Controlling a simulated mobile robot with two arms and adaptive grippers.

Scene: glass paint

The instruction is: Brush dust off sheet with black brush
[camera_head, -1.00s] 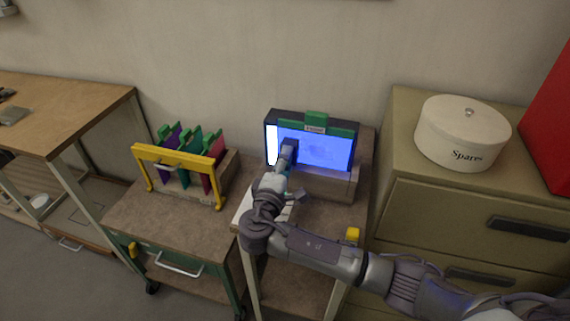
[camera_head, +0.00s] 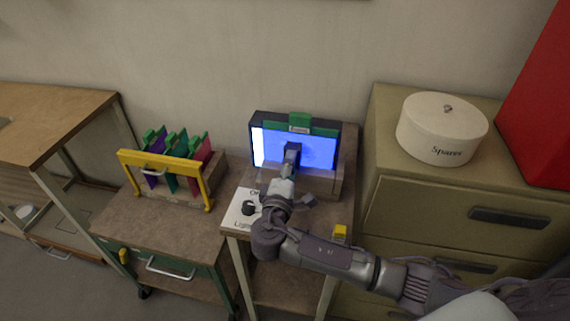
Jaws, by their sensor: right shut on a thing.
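A lit blue sheet (camera_head: 316,151) stands upright in a dark frame with a green clip on top, on the small brown table. A white strip shows at its left edge. My right gripper (camera_head: 288,168) is in front of the sheet's middle, shut on a dark brush (camera_head: 292,153). The brush head overlaps the sheet in the picture; whether it touches is hard to tell. The gripper's fingers are small and partly hidden by the wrist. My left gripper is not in view.
A white panel with a black knob (camera_head: 249,208) lies at the table's left front. A yellow-handled rack (camera_head: 165,163) with coloured sheets stands on the green cart at left. A round white "Spares" tin (camera_head: 441,128) sits on the drawer cabinet (camera_head: 420,205) at right.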

